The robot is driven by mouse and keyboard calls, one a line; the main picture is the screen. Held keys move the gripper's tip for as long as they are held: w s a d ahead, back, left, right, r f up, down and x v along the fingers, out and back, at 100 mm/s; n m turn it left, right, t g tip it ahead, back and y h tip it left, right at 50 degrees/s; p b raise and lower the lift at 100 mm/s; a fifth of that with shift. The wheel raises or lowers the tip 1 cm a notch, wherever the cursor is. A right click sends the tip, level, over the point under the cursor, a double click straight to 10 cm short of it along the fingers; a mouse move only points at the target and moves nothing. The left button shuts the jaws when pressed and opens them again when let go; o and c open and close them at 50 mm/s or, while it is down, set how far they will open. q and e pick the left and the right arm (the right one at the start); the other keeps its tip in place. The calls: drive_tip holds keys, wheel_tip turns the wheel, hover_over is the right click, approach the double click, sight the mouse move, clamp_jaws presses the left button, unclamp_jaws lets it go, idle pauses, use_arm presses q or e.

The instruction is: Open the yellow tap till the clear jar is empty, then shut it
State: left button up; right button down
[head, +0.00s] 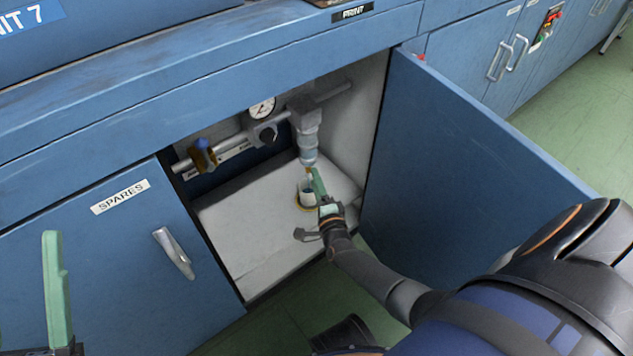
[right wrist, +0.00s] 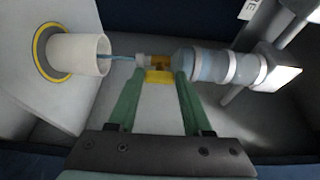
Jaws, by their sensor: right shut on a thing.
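The clear jar (right wrist: 208,66), bluish, hangs under a grey fitting on the pipe in the open cabinet; it also shows in the head view (head: 309,144). I cannot tell its liquid level. The yellow tap (right wrist: 159,76) is at the jar's lower end. My right gripper (right wrist: 157,86) is shut on the tap, one green finger on each side. A thin bluish stream (right wrist: 120,57) runs from the tap's outlet into a white cup (right wrist: 78,55), which also shows below the tap in the head view (head: 307,190). My left gripper (head: 56,290) is at lower left; only one finger shows.
The cup stands in a yellow ring (right wrist: 41,52) on the cabinet floor. A gauge (head: 262,108) and a blue-handled valve (head: 203,150) sit on the pipe to the left. The open door (head: 460,150) stands right of my right arm; the SPARES door (head: 120,250) is shut.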

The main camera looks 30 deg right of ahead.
idle(0.5)
drive_tip(key=shift+c, duration=1.6)
unclamp_jaws()
